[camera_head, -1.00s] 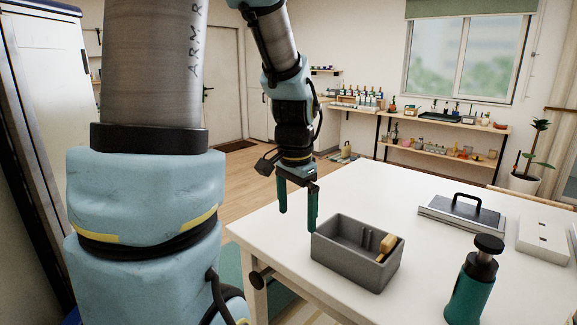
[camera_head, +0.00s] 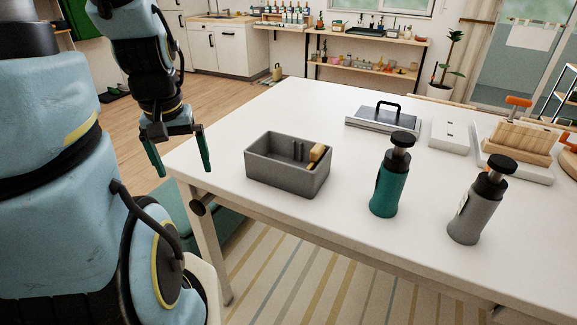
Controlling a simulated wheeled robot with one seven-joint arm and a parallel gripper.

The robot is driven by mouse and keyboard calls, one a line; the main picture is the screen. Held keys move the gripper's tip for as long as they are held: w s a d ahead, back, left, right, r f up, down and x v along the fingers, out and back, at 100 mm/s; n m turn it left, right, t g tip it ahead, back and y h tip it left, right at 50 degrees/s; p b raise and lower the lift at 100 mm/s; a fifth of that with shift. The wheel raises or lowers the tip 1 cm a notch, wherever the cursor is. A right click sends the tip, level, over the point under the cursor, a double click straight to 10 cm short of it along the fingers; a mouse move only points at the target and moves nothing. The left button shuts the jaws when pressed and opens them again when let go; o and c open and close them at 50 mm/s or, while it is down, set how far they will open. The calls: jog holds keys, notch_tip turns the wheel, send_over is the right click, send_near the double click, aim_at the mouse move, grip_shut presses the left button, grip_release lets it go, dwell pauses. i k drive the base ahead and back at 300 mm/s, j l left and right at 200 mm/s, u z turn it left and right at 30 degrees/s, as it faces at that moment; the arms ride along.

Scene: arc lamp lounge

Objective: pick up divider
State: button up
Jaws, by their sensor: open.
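A grey open box (camera_head: 275,178) stands near the left end of the white table. Inside it, small upright grey pieces (camera_head: 298,150) show against the far wall, and a tan wooden piece (camera_head: 317,153) sits at its right end. I cannot tell whether either of these is the divider, and the box floor is mostly hidden. My gripper (camera_head: 184,171) is open and empty, with its green fingers pointing down. In the picture it is left of the box and apart from it, around the table's left edge.
A green bottle (camera_head: 388,190) and a grey bottle (camera_head: 470,212) stand right of the box. Behind are a flat handled case (camera_head: 383,121), a white block (camera_head: 452,134) and a wooden block on a tray (camera_head: 516,140). The table (camera_head: 345,175) is clear between box and green bottle.

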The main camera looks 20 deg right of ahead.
aim_at(317, 153)
jog(key=k+l+u, duration=0.1)
jog(key=k+u, duration=0.6)
jog(key=k+j+u, duration=0.15)
jog(key=k+u, duration=0.25)
